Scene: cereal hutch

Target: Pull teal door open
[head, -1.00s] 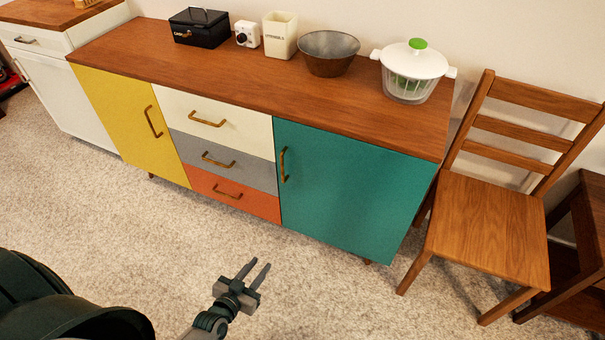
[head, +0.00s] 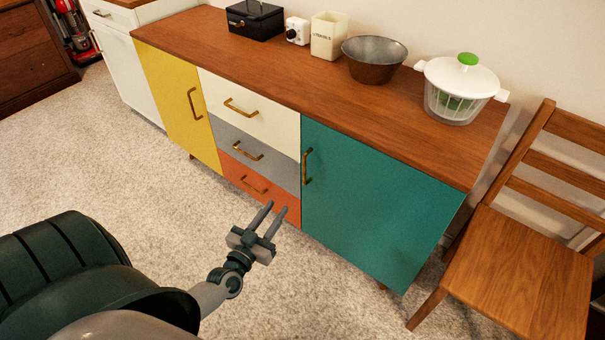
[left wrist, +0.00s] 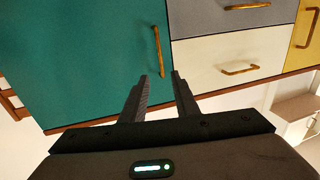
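The teal door (head: 375,205) is shut flush on the right side of the wooden-topped hutch. Its upright brass handle (head: 307,166) sits near the door's left edge. My left gripper (head: 267,214) is open and empty in front of the orange drawer, below and left of the handle, apart from it. In the left wrist view, which shows the hutch upside down, the teal door (left wrist: 85,60) fills the left and its handle (left wrist: 158,52) lies beyond the open fingers (left wrist: 160,76), touching neither. My right gripper is not in view.
White, grey and orange drawers (head: 240,148) and a yellow door (head: 175,100) are left of the teal door. A salad spinner (head: 460,90) and metal bowl (head: 373,65) stand on top. A wooden chair (head: 510,265) stands close at the right. Carpet in front is clear.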

